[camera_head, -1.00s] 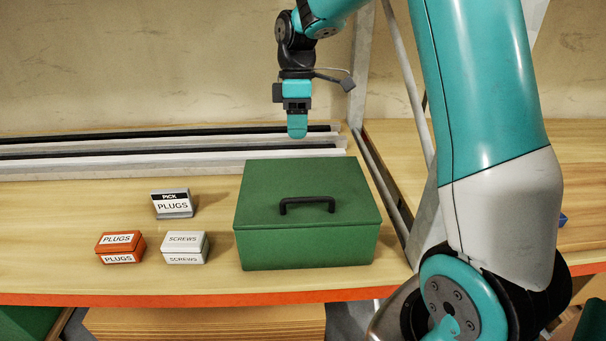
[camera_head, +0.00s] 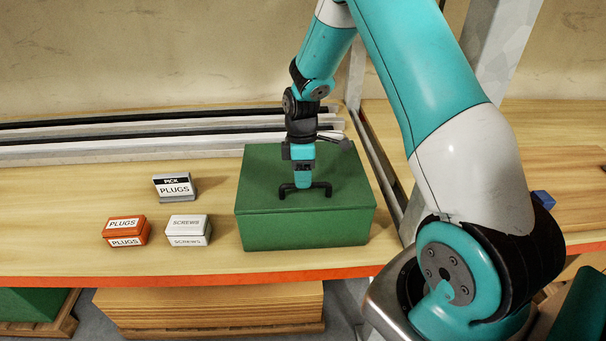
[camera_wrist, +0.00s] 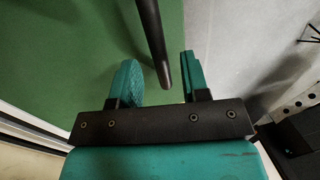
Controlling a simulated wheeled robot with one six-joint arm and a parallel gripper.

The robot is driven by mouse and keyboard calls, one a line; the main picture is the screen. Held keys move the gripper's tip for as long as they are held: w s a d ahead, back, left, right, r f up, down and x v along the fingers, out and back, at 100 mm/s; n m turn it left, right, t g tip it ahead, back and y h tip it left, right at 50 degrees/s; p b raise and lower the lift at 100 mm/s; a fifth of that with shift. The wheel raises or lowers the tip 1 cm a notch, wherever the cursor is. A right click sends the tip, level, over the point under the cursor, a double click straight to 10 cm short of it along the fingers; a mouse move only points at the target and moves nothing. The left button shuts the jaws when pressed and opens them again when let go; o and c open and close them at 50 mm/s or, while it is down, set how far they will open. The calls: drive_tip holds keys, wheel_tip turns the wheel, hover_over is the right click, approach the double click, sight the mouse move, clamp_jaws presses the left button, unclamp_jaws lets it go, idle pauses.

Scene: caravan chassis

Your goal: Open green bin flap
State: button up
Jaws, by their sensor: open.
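The green bin (camera_head: 305,232) stands on the wooden bench, its flat green flap (camera_head: 262,172) shut on top. A black bar handle (camera_head: 325,188) sits on the flap. My gripper (camera_head: 303,184) is just above the handle, pointing down, in the head view. In the wrist view my gripper (camera_wrist: 160,82) is open, with its two teal fingers apart. The end of the black handle (camera_wrist: 152,38) shows between the fingers, nearer the right one. The green flap also shows behind it (camera_wrist: 60,50). Whether the fingers touch the handle cannot be told.
Long rails (camera_head: 120,135) lie behind.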

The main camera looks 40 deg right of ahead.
drive_tip(key=shift+s+a+f, duration=0.1)
drive_tip(key=shift+f, duration=0.5)
